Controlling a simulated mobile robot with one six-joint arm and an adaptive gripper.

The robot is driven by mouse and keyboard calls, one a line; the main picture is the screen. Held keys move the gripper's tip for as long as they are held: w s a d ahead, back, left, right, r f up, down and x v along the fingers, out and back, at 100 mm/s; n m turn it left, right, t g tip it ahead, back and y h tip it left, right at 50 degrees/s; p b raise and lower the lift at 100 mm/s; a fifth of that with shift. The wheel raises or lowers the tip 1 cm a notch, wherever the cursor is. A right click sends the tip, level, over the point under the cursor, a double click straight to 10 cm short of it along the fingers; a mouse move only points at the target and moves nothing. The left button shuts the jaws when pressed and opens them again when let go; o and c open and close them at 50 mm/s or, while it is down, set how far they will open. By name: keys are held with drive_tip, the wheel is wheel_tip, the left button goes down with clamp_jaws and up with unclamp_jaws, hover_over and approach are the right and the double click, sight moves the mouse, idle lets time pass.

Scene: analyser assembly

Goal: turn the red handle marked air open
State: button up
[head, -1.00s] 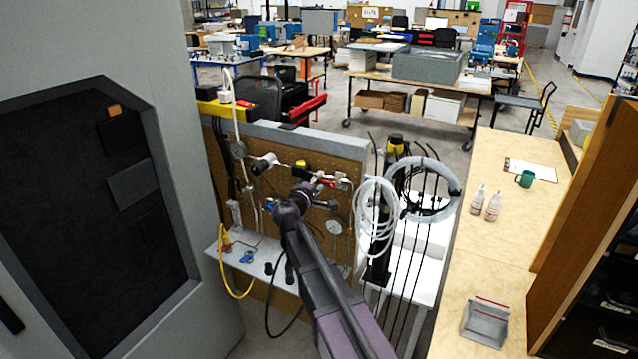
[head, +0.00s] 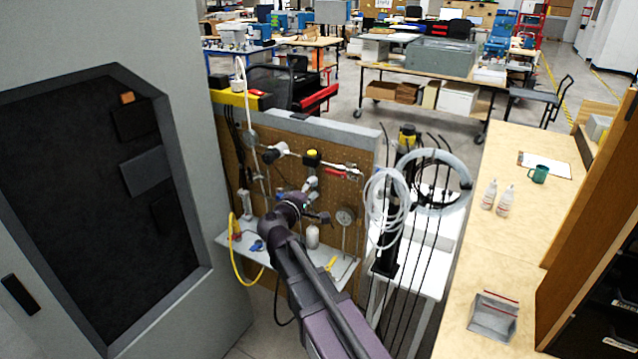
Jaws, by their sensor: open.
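A small red handle (head: 338,171) sits on the pipework near the top right of the brown pegboard in the head view. It lies roughly along the pipe; its marking is too small to read. My gripper (head: 309,190) is in front of the pegboard, below and left of the red handle and apart from it in the picture. The jaws are small and partly hidden by my own wrist, and they are open with nothing seen between them.
A pressure gauge (head: 345,216) is below. Coiled clear tubing (head: 385,208) hangs just right of the board. A shelf (head: 345,270) runs along its lower edge, with a white bottle (head: 312,237).

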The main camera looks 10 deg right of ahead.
drive_tip(key=shift+v, duration=0.8)
